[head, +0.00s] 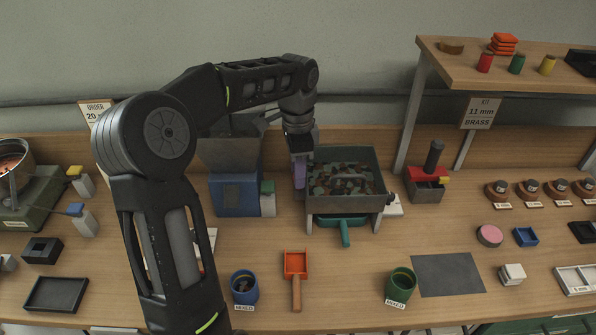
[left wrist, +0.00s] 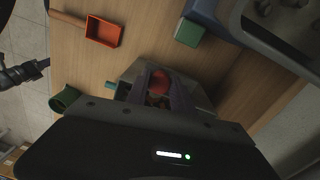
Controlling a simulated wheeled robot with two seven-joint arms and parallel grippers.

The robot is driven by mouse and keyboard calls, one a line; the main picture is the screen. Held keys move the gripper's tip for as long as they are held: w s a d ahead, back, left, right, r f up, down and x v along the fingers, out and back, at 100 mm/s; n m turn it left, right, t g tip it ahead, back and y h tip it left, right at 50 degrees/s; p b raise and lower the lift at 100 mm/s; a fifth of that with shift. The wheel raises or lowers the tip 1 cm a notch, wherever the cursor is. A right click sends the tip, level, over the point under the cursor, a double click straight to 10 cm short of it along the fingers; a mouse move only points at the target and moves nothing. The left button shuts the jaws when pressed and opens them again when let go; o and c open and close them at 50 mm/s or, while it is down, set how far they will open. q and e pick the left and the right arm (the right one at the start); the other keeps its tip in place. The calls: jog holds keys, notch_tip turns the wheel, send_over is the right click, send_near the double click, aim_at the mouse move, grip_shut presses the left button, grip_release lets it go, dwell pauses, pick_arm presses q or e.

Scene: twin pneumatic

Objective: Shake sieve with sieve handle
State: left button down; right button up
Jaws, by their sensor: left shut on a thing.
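The sieve (head: 376,165) is a grey rectangular box on legs, filled with mixed dark, green and reddish pieces. A teal tray with a handle (head: 345,232) sits under it. My left gripper (head: 300,178) reaches down at the sieve's left side, fingers pointing down. It is shut on the sieve handle, which the fingers mostly hide in the head view. In the left wrist view, a red rounded part (left wrist: 160,82) shows between the fingers, with the grey box around and below it. My right gripper is not seen.
A blue machine with a grey hopper (head: 236,195) stands close left of the sieve. An orange scoop (head: 296,265), a blue cup (head: 244,290) and a green cup (head: 401,285) lie in front. A shelf (head: 510,70) overhangs at the right.

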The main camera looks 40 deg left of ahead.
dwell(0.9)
pick_arm(q)
jog(key=shift+s+d, duration=0.15)
jog(key=shift+s, duration=0.1)
jog(key=s+d+b, duration=0.2)
jog(key=s+d, duration=0.1)
jog(key=s, duration=0.1)
jog(key=shift+s+d+b, duration=0.3)
jog(key=shift+s+d, duration=0.1)
jog(key=c, duration=1.1)
grip_release()
notch_tip(320, 180, up, 8)
jog(key=p, duration=0.3)
jog(key=shift+w+a, duration=0.15)
jog(key=shift+a, duration=0.05)
jog(key=shift+f, duration=0.1)
